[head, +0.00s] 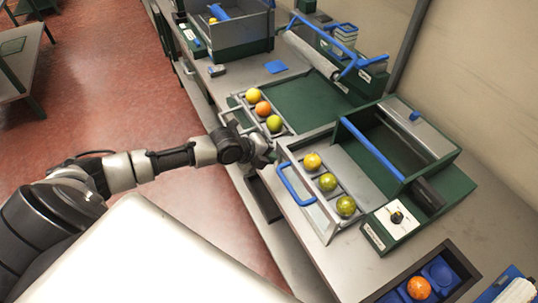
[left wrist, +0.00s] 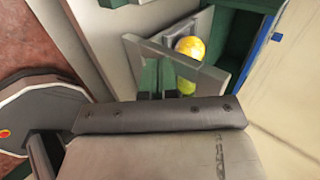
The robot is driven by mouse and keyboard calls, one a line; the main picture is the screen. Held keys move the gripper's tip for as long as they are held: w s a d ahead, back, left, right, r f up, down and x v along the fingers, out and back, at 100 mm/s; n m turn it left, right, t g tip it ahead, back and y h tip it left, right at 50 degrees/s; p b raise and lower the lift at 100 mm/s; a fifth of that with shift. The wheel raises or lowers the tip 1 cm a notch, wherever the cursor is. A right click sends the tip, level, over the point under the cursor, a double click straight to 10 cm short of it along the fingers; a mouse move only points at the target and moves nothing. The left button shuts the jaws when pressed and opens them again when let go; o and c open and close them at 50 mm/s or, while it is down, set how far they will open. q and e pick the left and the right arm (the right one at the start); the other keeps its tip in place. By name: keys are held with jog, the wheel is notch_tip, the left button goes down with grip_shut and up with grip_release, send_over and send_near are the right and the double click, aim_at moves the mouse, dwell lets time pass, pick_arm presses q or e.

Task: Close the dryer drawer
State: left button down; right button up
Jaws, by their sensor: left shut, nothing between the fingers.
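The dryer (head: 440,187) is a green and grey box with a blue bar across its top and a dial box (head: 393,222) at its front right. Its drawer (head: 326,222) stands pulled out toward me, with a clear front and a blue handle (head: 296,186). One yellow (head: 312,161) and two greenish oranges (head: 328,182) lie in it. My left gripper (head: 270,153) is shut and empty by the drawer's far left front corner; I cannot tell whether it touches. In the left wrist view the fingers (left wrist: 165,84) are close to a clear-fronted panel (left wrist: 176,68), with a yellow fruit behind it.
A rack with three oranges (head: 263,108) and a grey handle lies just beyond my gripper. A dark tray with blue compartments (head: 439,271) holds an orange at front right. A grey bin (head: 243,38) and a blue-railed machine (head: 345,58) stand farther back. Open floor lies left.

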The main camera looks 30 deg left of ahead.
pick_arm(q)
jog(key=shift+w+d+b, duration=0.3)
jog(key=shift+w+b, duration=0.15)
jog(key=w+d+b, duration=0.3)
jog(key=w, duration=0.2)
jog(key=w+d+b, duration=0.3)
jog(key=w, duration=0.2)
jog(key=w+d+b, duration=0.3)
jog(key=w+b, duration=0.1)
jog(key=w, duration=0.1)
jog(key=shift+w+d+f, duration=0.1)
jog(key=shift+w+d, duration=0.05)
jog(key=shift+w, duration=0.25)
jog(key=shift+w+d, duration=0.1)
jog(key=shift+w, duration=0.15)
jog(key=shift+r, duration=0.3)
jog(key=shift+r, duration=0.1)
jog(key=shift+d, duration=0.1)
